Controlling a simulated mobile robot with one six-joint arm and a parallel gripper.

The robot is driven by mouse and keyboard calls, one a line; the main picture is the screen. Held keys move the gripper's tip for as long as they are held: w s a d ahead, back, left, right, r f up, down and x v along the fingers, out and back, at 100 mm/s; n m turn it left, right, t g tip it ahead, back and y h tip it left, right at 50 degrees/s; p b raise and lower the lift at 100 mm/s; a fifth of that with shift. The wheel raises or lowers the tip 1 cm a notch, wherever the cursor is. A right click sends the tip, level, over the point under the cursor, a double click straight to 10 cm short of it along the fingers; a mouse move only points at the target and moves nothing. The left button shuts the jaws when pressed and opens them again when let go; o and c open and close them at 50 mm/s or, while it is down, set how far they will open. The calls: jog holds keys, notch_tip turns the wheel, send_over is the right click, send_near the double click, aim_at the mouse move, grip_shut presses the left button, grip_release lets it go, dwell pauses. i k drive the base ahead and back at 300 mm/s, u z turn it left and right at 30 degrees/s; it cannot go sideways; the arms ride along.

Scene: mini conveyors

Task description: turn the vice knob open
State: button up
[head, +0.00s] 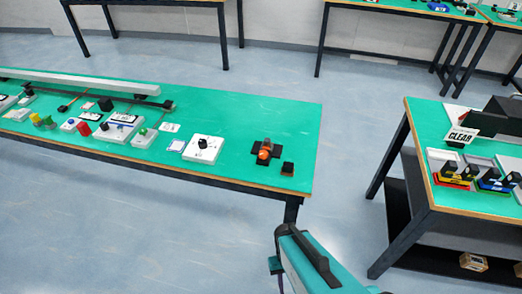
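A small dark device with an orange round part (264,153) sits near the right end of the long green table (250,110). It looks like the vice with its knob, but it is too small to tell how far the jaws stand open. A teal and black part of my own body shows at the bottom centre, in front of the table's right end and well apart from the device. The fingers of my gripper are not visible.
A small black block (287,168) lies right of the device. A white box with a black knob (203,149) stands to its left, with buttons and switches beyond. Floor (335,170) between the tables is free.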

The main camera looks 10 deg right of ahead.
aim_at(263, 154)
jog(key=u, duration=0.85)
jog(key=k, duration=1.7)
jog(key=z, duration=0.4)
jog(key=i, duration=1)
jog(key=z, duration=0.05)
